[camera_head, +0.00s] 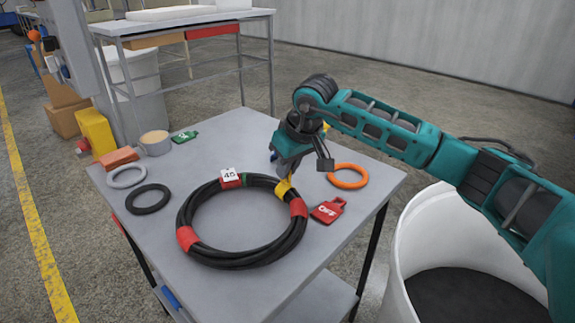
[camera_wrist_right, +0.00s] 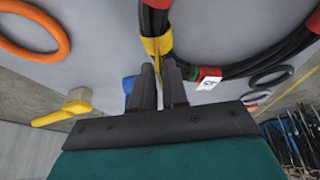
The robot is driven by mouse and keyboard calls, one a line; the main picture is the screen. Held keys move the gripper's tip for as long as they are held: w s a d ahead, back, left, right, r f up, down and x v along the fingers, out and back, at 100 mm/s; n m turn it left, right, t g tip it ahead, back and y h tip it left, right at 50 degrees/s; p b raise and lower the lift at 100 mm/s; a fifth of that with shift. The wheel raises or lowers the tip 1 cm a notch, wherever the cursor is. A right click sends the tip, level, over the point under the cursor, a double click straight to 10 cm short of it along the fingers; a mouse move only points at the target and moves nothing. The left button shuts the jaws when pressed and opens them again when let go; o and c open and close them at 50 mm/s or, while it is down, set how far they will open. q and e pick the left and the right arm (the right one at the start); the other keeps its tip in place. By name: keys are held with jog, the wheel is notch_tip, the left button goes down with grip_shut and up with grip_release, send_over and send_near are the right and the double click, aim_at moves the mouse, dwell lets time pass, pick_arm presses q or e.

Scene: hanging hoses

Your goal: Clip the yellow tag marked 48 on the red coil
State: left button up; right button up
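A black coil (camera_head: 245,254) with red bands lies flat on the grey table; its edge also shows in the wrist view (camera_wrist_right: 250,66). A yellow tag (camera_head: 283,189) sits around the coil's right side, and in the wrist view the yellow piece (camera_wrist_right: 156,46) wraps the cable. Its number cannot be read. My right gripper (camera_head: 287,177) points down there, its fingers (camera_wrist_right: 160,75) shut on the yellow tag's lower part. A white-faced tag (camera_head: 229,176), seemingly marked 45, is on the coil's far side beside a green band. My left gripper is not in view.
A red tag (camera_head: 327,210) and an orange ring (camera_head: 348,176) lie right of the coil. A white bin (camera_head: 410,235) stands right of the table.

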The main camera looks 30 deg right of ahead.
jog(key=o, duration=0.4)
jog(key=shift+v, duration=0.85)
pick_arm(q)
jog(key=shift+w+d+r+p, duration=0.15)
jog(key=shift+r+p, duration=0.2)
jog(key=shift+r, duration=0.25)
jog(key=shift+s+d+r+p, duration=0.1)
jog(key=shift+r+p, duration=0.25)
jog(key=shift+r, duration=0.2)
pick_arm(e)
jog(key=v, duration=1.1)
jog(key=shift+r, duration=0.1)
